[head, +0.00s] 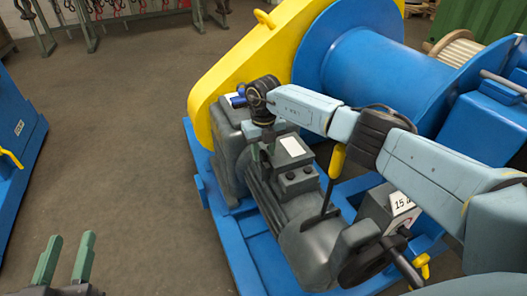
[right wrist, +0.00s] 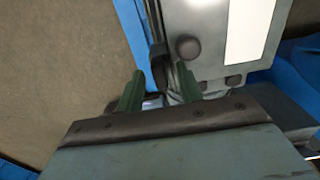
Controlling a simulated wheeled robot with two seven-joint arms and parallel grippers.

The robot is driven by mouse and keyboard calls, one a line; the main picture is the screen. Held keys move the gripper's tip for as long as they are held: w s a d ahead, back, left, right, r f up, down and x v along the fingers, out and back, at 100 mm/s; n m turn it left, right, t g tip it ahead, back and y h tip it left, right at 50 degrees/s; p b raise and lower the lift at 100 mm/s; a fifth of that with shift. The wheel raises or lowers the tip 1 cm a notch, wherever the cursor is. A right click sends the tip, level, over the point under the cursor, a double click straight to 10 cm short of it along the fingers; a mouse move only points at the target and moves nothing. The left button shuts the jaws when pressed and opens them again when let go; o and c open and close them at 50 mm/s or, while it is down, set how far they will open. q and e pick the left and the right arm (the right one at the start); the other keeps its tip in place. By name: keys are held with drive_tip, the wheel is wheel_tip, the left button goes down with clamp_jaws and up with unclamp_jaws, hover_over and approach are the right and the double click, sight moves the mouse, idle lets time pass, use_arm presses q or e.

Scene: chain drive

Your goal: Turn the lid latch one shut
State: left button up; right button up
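My right arm reaches in from the right, and its gripper (head: 262,152) points down beside the grey machine housing (head: 228,135). In the right wrist view the two green fingers of my right gripper (right wrist: 158,82) stand apart. A dark upright piece (right wrist: 158,62), perhaps the lid latch, shows in line with the gap, close to the right finger; I cannot tell whether they touch. A round dark knob (right wrist: 188,47) sits on the grey lid just right of it. My left gripper (head: 64,262) is open and empty at the lower left, far from the machine.
A yellow guard (head: 225,72) and a large blue drum (head: 370,65) stand behind the housing. A grey motor (head: 310,245) and a yellow-handled lever (head: 336,162) lie under my right arm. A blue frame (head: 250,255) carries them.

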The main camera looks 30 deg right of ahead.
clamp_jaws()
